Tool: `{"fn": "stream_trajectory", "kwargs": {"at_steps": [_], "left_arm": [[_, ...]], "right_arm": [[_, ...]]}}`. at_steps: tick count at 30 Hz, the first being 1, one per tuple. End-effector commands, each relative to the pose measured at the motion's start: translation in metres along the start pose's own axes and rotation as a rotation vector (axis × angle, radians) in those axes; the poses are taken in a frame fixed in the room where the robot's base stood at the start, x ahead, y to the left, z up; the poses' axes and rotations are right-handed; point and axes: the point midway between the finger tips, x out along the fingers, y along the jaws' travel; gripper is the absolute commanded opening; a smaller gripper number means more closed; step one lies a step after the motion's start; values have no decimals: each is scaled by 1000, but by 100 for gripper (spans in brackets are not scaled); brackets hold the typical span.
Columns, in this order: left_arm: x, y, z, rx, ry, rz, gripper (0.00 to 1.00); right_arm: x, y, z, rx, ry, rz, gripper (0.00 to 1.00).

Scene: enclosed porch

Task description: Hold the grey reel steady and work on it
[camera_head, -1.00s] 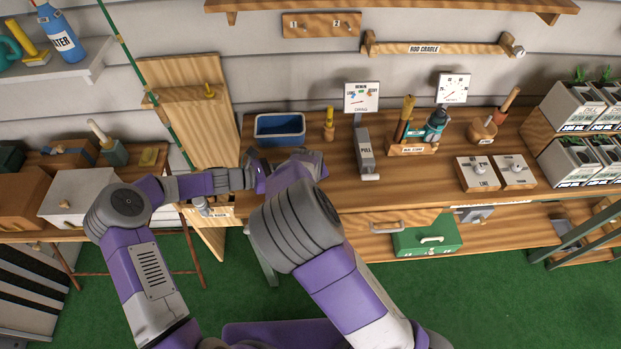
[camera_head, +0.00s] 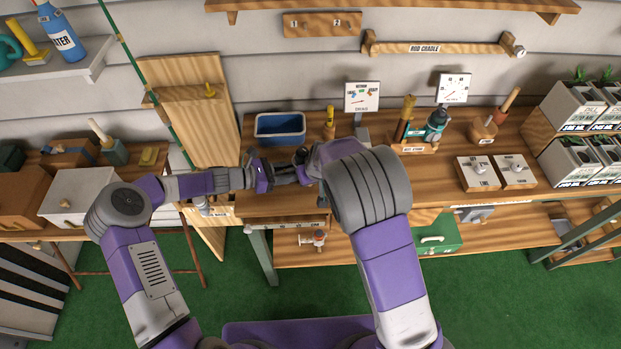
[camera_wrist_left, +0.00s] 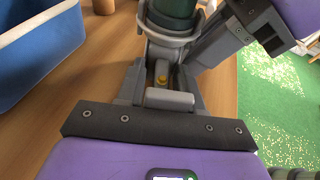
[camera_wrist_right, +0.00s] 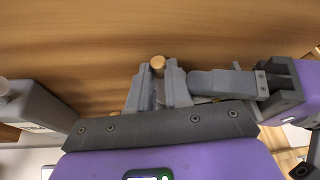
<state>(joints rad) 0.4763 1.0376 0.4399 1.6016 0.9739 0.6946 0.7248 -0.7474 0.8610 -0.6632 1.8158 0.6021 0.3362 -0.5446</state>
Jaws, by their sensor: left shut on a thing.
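The grey reel (camera_wrist_left: 165,38), with a dark green spool, is at the fingertips of my left gripper (camera_wrist_left: 160,80) in the left wrist view. That gripper is shut on its grey lower part. In the head view my left gripper (camera_head: 275,173) is over the bench front, and the reel (camera_head: 300,155) is small and partly hidden. My right gripper (camera_wrist_right: 157,80) comes from the right, close to the left one. Its fingers are a little apart, with a round wooden knob (camera_wrist_right: 157,63) at the tips; I cannot tell whether they touch it.
A blue tray (camera_head: 257,138) stands behind the grippers on the bench (camera_head: 350,148). A wooden holder with bottles (camera_head: 413,148) and two switch blocks (camera_head: 497,172) are to the right. A tall wooden board (camera_head: 200,120) and a green rod (camera_head: 135,65) stand at left.

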Motion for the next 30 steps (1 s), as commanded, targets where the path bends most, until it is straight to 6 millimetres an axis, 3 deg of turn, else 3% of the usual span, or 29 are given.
{"fn": "stream_trajectory", "kwargs": {"at_steps": [1,5,17,30], "left_arm": [[0,1,0,-1,0,2,9],[0,1,0,-1,0,2,9],[0,0,0,0,0,1,9],[0,0,0,0,0,0,9]], "right_arm": [[0,0,0,1,-1,0,24],[0,0,0,1,-1,1,44],[1,-2,1,-13,-3,24,44],[-4,-1,-2,-101,3,237,44]]}}
